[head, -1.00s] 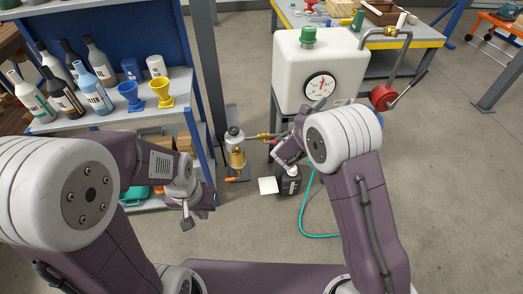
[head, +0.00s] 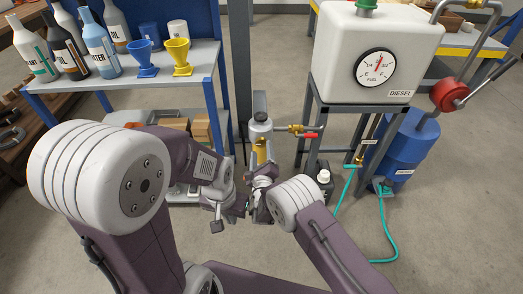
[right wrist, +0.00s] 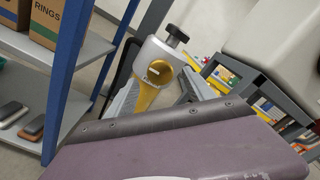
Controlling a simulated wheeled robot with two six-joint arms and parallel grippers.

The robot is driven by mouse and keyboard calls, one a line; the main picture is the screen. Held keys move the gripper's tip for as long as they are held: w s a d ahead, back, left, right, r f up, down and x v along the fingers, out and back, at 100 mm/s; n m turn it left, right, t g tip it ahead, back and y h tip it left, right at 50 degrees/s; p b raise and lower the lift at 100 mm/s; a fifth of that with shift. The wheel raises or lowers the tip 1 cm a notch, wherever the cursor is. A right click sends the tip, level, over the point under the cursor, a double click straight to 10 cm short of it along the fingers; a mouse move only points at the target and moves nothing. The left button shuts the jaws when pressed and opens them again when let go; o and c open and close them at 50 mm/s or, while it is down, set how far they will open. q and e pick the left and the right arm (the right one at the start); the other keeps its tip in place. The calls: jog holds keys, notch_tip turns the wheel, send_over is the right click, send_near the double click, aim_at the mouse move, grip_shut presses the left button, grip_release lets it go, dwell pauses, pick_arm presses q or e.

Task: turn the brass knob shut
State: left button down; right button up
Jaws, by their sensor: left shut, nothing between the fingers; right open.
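My left gripper (head: 217,226) is shut and empty, lower and left, close to the right one. My own purple link covers the lower part of the right wrist view.
A brass valve with a red handle (head: 310,135) lies just right of the fitting. The white fuel tank (head: 340,40) on its stand and a blue drum (head: 402,150) are at right. A bottle shelf (head: 110,83) is at left. The floor at lower right is clear apart from a green hose (head: 384,230).

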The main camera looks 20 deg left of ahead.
aim_at(261, 145)
jog(key=b+x, duration=0.1)
jog(key=x, duration=0.1)
jog(key=shift+w+a+f, duration=0.1)
jog(key=shift+w+f, duration=0.05)
jog(key=shift+w, duration=0.25)
jog(key=shift+w+a, duration=0.15)
jog(key=shift+w, duration=0.25)
pick_arm(q)
jog(key=shift+f, duration=0.9)
pick_arm(e)
grip_shut()
